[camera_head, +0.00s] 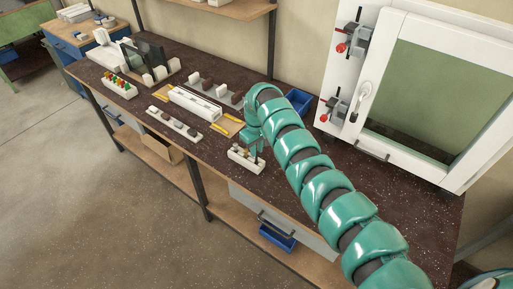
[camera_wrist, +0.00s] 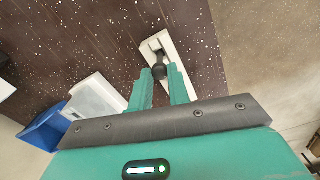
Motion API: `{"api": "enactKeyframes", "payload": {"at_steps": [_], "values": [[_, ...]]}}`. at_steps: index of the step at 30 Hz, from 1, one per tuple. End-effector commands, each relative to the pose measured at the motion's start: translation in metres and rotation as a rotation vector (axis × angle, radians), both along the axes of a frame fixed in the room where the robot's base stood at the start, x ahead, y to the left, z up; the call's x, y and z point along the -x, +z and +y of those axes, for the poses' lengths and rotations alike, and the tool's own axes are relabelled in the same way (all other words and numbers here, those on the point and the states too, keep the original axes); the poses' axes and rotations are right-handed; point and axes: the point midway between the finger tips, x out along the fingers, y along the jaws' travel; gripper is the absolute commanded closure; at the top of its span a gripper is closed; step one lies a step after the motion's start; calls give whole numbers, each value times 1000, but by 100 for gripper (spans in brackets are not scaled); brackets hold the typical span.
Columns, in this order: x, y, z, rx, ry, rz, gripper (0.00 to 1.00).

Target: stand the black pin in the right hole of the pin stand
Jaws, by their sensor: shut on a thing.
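The white pin stand (camera_head: 245,161) is a small block near the front edge of the dark bench. It also shows in the wrist view as a white strip (camera_wrist: 181,58) beyond my fingertips. My gripper (camera_head: 254,146) is over the stand in the head view. In the wrist view my gripper (camera_wrist: 160,74) is shut on the black pin (camera_wrist: 158,67), whose dark head shows between the fingertips. The pin overlaps the stand in that view. Its lower end is hidden, so I cannot tell whether it is in a hole or above it.
A blue bin (camera_head: 299,101) stands behind my arm, near a white panel with red-handled clamps (camera_head: 341,48) and a framed window. A long white profile (camera_head: 195,104) and a grey strip of small parts (camera_head: 174,124) lie left of the stand. The bench's front edge is close.

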Motion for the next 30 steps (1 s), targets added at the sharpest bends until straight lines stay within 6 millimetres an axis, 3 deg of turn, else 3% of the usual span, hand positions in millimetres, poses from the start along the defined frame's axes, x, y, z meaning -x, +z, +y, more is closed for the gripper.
{"api": "enactKeyframes", "payload": {"at_steps": [28, 29, 30], "values": [[0, -21, 0, -1, 0, -1, 100], [0, -21, 0, -1, 0, -1, 80], [0, -21, 0, -1, 0, -1, 72]]}}
